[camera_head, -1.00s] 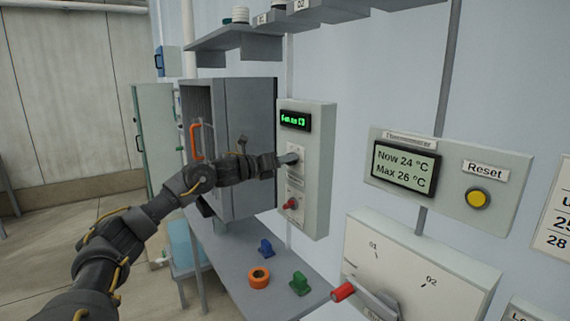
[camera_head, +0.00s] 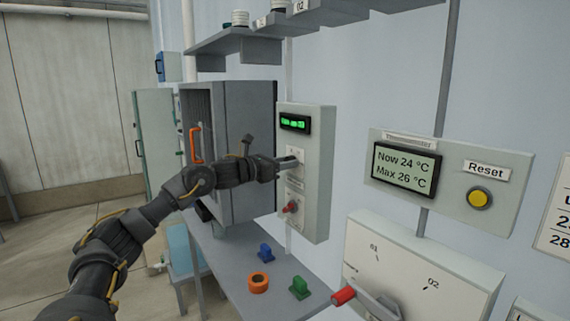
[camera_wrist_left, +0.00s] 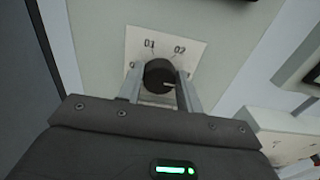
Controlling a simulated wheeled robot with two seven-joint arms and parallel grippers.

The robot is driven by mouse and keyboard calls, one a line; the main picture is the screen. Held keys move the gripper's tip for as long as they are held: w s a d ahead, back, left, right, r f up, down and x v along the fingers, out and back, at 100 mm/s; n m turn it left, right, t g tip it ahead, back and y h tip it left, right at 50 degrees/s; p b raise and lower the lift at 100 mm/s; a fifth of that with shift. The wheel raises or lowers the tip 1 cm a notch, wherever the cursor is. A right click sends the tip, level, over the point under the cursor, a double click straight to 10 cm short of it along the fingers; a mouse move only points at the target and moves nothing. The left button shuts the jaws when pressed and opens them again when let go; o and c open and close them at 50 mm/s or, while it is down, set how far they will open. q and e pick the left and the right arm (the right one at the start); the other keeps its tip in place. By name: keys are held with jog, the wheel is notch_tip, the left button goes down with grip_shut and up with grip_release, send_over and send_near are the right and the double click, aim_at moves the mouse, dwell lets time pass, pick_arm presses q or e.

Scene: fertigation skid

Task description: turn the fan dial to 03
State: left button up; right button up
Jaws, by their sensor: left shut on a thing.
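The fan dial is a round black knob (camera_wrist_left: 159,74) on a white plate (camera_wrist_left: 140,45) in the left wrist view. Marks 01 and 02 show above it; a further mark at its left is partly covered. A pale pointer line on the knob points to the right, below the 02 mark. My left gripper (camera_wrist_left: 160,92) is shut on the knob, one finger on each side. In the head view the left gripper (camera_head: 293,161) reaches the grey control box (camera_head: 318,180), and its fingers hide the knob. My right gripper is not in view.
The box has a green display (camera_head: 294,123), too blurred to read, and a red knob (camera_head: 290,207) below. A grey cabinet (camera_head: 250,130) stands close behind my left arm. Blue, orange and green parts lie on the shelf (camera_head: 232,272) below. A thermometer panel (camera_head: 450,175) is at right.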

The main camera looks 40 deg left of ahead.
pick_arm(q)
jog(key=o, duration=1)
jog(key=b+v, duration=0.5)
jog(key=v, duration=0.5)
jog(key=shift+s+a, duration=0.15)
jog(key=shift+s, duration=0.2)
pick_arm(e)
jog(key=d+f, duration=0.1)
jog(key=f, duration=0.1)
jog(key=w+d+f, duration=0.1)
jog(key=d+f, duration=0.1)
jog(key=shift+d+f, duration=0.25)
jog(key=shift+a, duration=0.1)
